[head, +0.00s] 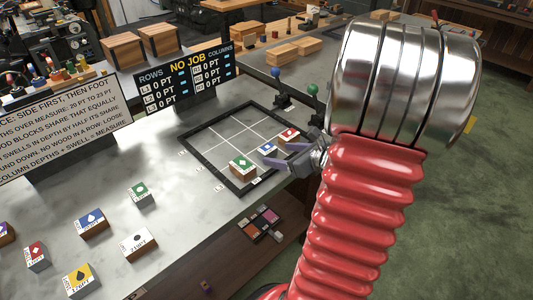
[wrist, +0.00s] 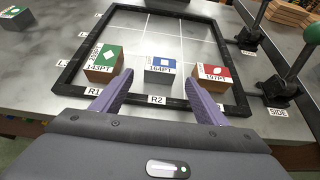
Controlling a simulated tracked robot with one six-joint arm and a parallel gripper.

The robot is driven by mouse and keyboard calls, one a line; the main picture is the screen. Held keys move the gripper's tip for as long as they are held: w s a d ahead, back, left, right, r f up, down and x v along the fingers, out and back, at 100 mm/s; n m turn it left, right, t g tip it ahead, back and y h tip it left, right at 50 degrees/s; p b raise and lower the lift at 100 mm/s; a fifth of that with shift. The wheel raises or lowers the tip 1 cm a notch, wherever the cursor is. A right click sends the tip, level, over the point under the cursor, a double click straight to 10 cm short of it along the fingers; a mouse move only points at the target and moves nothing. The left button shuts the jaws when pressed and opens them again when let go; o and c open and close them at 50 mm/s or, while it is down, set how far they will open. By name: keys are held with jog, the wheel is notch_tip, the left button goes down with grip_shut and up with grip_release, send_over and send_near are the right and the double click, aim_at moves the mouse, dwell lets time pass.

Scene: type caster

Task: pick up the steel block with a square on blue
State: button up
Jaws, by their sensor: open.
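The steel block with a white square on blue (wrist: 161,65) stands in the near row of the black frame, behind the R2 label, between two other blocks. It also shows in the head view (head: 267,147), partly beside my fingers. My gripper (wrist: 159,80) is open, its two purple fingers spread to the left and right of this block on the near side. Nothing is held between them. In the head view my gripper (head: 289,157) reaches over the frame's near right edge. Whether the fingers touch the block cannot be told.
A wooden block with green top (wrist: 103,62) stands close to the left finger, and a wooden block with red top (wrist: 214,72) close to the right one. The black frame (wrist: 72,72) surrounds them. Levers (wrist: 284,88) stand at right. Several loose blocks, one blue-topped (head: 92,222), lie left.

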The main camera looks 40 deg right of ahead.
aim_at(270, 150)
jog(key=shift+r+x, duration=0.15)
jog(key=shift+x, duration=1.15)
jog(key=shift+r+x, duration=0.1)
jog(key=shift+x, duration=1.25)
jog(key=shift+w, duration=0.15)
jog(key=shift+c, duration=0.7)
jog(key=c, duration=1.1)
jog(key=shift+r, duration=0.15)
jog(key=shift+r, duration=4.95)
